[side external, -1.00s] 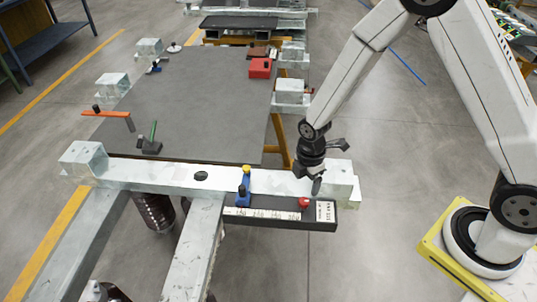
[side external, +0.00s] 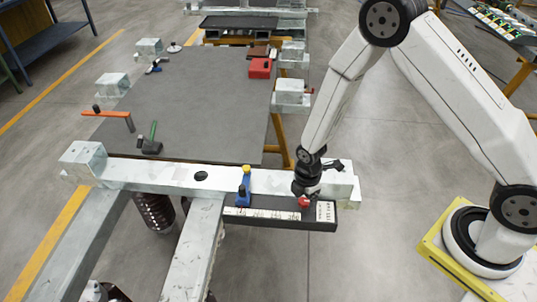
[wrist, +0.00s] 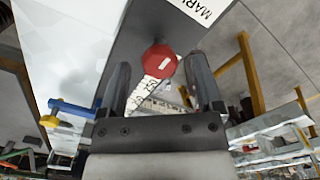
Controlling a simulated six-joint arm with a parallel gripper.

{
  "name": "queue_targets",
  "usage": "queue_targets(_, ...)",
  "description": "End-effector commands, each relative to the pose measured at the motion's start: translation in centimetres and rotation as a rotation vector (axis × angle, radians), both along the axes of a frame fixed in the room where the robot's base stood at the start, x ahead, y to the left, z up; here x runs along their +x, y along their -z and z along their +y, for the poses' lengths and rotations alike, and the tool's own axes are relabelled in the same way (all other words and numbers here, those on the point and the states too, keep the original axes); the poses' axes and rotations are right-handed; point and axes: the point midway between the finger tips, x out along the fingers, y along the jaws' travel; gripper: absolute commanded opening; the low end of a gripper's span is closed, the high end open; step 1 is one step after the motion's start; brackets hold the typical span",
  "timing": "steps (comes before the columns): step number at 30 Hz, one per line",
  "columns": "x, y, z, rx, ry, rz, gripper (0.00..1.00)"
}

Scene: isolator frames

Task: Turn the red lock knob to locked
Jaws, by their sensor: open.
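The red lock knob (side external: 304,202) sits near the right end of a dark bar with a printed scale (side external: 265,213). The knob also shows in the wrist view (wrist: 158,58), hexagonal, with a short white mark on its face. My gripper (side external: 305,191) is just above and behind the knob in the side view. In the wrist view my gripper (wrist: 159,63) is open, with one finger on each side of the knob. No contact is visible, and I cannot tell how deep the fingertips reach. The knob's locked and unlocked marks are not readable.
A blue and yellow piece (side external: 245,185) stands on the bar left of the knob. A pale metal beam (side external: 150,175) runs behind the bar.

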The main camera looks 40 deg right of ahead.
Motion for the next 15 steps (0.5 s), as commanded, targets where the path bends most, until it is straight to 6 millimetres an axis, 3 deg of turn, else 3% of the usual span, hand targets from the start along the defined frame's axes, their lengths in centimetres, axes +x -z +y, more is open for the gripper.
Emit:
queue_targets(12,0.05,0.5,0.0,0.0,0.0,-0.002,0.84)
queue_targets(13,0.05,0.5,0.0,0.0,0.0,-0.002,0.81)
queue_targets(15,0.04,0.5,0.01,0.0,0.0,-0.002,0.59)
